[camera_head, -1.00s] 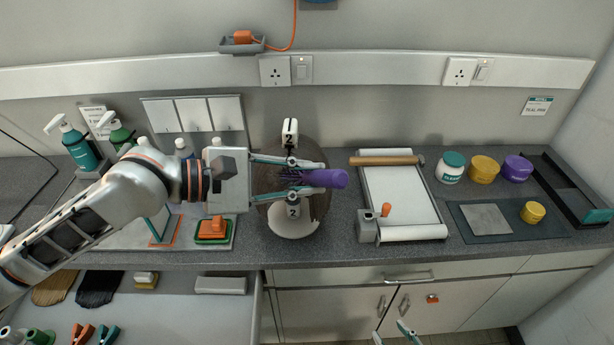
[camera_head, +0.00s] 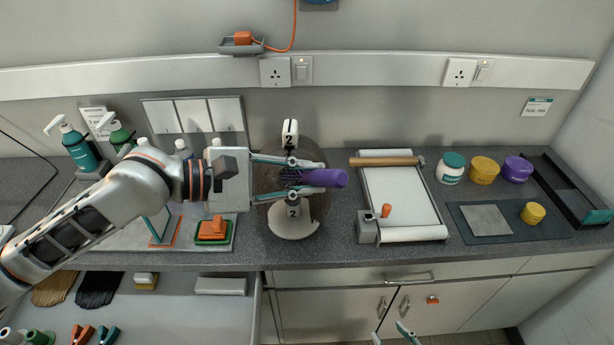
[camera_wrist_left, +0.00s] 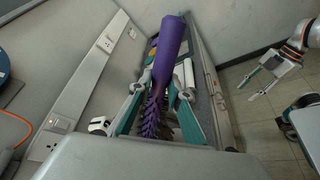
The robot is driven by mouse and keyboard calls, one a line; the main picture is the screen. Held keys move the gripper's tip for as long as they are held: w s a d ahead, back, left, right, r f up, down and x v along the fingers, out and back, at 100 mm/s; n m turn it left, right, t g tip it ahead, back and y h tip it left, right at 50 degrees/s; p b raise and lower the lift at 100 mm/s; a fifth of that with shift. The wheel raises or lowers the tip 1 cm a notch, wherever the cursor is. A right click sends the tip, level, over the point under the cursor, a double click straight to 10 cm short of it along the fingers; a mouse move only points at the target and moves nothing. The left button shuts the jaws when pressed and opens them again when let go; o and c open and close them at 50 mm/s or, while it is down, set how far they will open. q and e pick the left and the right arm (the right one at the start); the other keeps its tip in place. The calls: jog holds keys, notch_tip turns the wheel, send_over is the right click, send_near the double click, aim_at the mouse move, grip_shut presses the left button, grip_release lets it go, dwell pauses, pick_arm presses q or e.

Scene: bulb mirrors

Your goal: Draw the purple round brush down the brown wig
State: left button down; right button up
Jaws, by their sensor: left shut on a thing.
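My left gripper (camera_head: 318,178) is shut on the purple round brush (camera_head: 331,178), which lies crosswise with its handle pointing right. The brush also shows in the left wrist view (camera_wrist_left: 172,38), its bristles between the fingers. The brown wig (camera_head: 312,150) sits on a pale head form (camera_head: 293,222) directly beneath the brush in the head view. Gripper and brush hide part of the wig. I cannot tell whether the bristles touch the hair. My right gripper (camera_head: 390,332) is at the bottom edge, low in front of the cabinets; the left wrist view shows it open and empty (camera_wrist_left: 249,87).
Pump bottles (camera_head: 78,147) stand at left. An open drawer (camera_head: 190,310) juts out at lower left.

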pick_arm(q)
jog(key=shift+f, duration=0.1)
jog(key=f, duration=0.1)
jog(key=s+f, duration=0.1)
jog(key=f, duration=0.1)
jog(key=s+f, duration=0.1)
jog(key=f, duration=0.1)
jog(key=shift+a+f, duration=0.1)
jog(key=shift+f, duration=0.1)
dwell(0.6)
jog(key=shift+s+r, duration=0.35)
jog(key=shift+s, duration=0.35)
jog(key=shift+s, duration=0.1)
